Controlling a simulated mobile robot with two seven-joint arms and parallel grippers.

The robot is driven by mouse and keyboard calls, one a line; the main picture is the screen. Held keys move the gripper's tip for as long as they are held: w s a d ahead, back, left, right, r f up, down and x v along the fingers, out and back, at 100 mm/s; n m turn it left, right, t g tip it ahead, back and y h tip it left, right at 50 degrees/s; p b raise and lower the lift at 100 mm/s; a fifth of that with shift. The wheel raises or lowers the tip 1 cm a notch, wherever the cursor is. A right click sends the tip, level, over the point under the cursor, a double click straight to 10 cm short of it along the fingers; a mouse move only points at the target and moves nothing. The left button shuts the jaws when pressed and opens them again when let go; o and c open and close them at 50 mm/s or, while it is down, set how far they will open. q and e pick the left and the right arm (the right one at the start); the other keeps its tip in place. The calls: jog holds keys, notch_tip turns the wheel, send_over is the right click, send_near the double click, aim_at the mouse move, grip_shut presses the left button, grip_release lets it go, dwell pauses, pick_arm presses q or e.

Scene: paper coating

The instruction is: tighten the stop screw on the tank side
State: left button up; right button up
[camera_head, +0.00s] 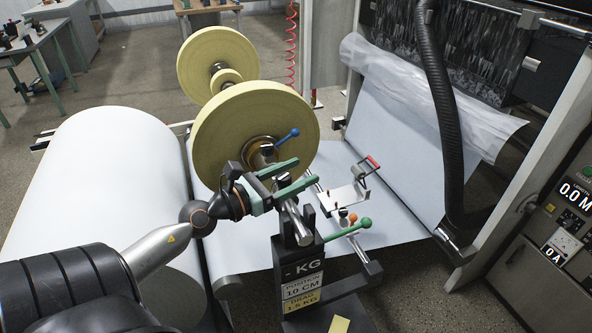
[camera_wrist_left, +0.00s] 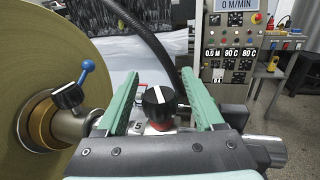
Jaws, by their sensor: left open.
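My left gripper (camera_head: 308,170) has two green fingers and is open and empty, held over the metal shaft beside the near tan roll. In the left wrist view, a round black knob (camera_wrist_left: 158,98) with a white line and a red ring under it shows between the open fingers (camera_wrist_left: 160,77). The fingers do not close on it, and I cannot tell how far beyond the tips it is. A plate marked 5 shows beside it. The frames do not mark which part is the tank-side stop screw. My right gripper is not in view.
The near tan roll (camera_head: 220,140) with a blue-tipped lever (camera_head: 288,136) stands close to the gripper. A green-ended lever (camera_head: 350,228) and black post (camera_head: 302,270) are below. A white paper roll (camera_head: 95,190) lies left; a black hose (camera_head: 443,110) hangs right.

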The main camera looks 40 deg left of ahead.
pick_arm(q)
grip_shut()
dwell(0.5)
